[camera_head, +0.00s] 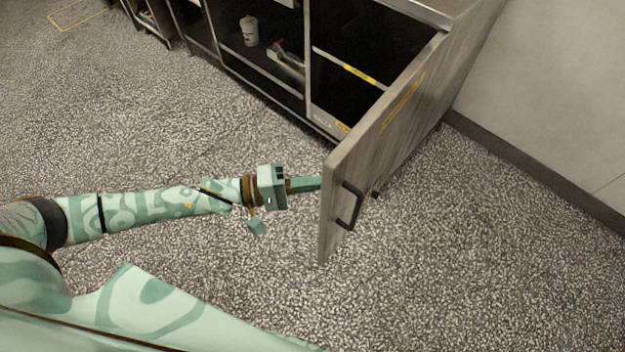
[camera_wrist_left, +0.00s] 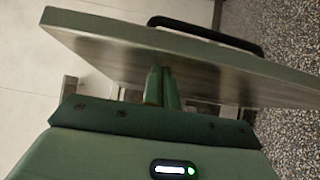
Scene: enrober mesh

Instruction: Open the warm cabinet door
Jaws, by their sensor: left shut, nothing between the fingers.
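The cabinet door (camera_head: 378,150) is a grey panel swung out from the cabinet's right side, standing wide open. Its dark bar handle (camera_head: 350,206) is on the outer face, facing away from my left arm. My left gripper (camera_head: 317,184) is shut and empty, its fingers pointing at the inner side of the door close to its free edge. In the left wrist view the shut fingers (camera_wrist_left: 161,86) reach the door panel (camera_wrist_left: 215,68), and the handle (camera_wrist_left: 205,35) shows beyond it. I cannot tell whether the fingertips touch the panel. My right gripper is out of view.
The cabinet's dark interior (camera_head: 375,50) is exposed, with a yellow-labelled rail across it. A wall (camera_head: 560,100) runs along the right. The speckled floor (camera_head: 440,280) is clear in front.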

